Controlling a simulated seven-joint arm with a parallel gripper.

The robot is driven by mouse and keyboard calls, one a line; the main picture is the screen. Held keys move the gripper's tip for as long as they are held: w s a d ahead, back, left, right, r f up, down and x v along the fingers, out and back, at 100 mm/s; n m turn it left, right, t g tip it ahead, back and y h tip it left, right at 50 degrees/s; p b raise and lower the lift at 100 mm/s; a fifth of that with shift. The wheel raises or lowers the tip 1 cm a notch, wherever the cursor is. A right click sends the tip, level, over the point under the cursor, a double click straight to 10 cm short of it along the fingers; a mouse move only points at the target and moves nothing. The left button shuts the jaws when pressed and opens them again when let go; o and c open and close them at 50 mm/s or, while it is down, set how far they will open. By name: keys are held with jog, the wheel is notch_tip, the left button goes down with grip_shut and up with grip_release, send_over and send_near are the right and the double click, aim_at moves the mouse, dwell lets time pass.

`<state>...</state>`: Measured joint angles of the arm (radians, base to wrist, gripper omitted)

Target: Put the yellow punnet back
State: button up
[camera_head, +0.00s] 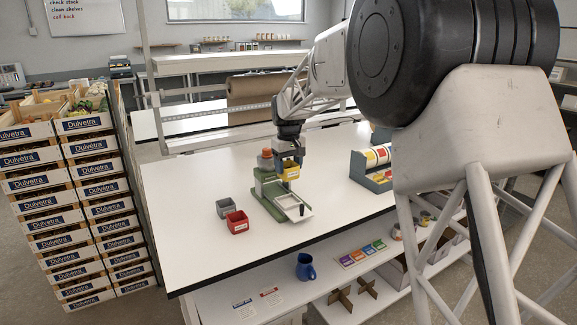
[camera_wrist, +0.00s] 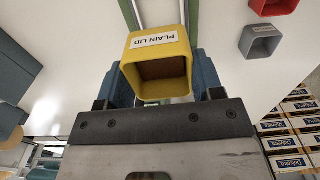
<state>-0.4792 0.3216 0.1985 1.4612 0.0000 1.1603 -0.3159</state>
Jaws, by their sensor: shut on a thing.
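My gripper (camera_head: 289,158) is shut on the yellow punnet (camera_head: 291,171), a small square open box. In the wrist view the yellow punnet (camera_wrist: 157,42) shows its white "PLAIN LID" label, with a blue-grey finger on each side and its open, brown-looking inside facing the camera. In the head view it is at the upper part of a green stand (camera_head: 272,191) with a pale plate on the white table. I cannot tell whether the punnet touches the stand.
A grey punnet (camera_head: 223,208) and a red punnet (camera_head: 237,223) stand left of the stand. A blue-grey rack (camera_head: 371,174) with coloured cards is at the right. Stacked crates (camera_head: 88,200) stand beyond the table's left edge.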

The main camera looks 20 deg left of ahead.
jog(key=s+a+f, duration=0.2)
jog(key=s, duration=0.4)
jog(key=s+a+f, duration=0.2)
jog(key=s, duration=0.5)
jog(key=s+a+f, duration=0.2)
jog(key=s, duration=0.5)
jog(key=shift+a+f, duration=0.25)
jog(key=shift+a, duration=0.05)
jog(key=shift+s+f, duration=0.1)
jog(key=shift+f, duration=0.05)
jog(key=shift+f, duration=2.6)
jog(key=shift+f, duration=0.8)
dwell(0.4)
jog(key=o, duration=1.1)
jog(key=shift+c, duration=0.2)
jog(key=shift+r, duration=0.15)
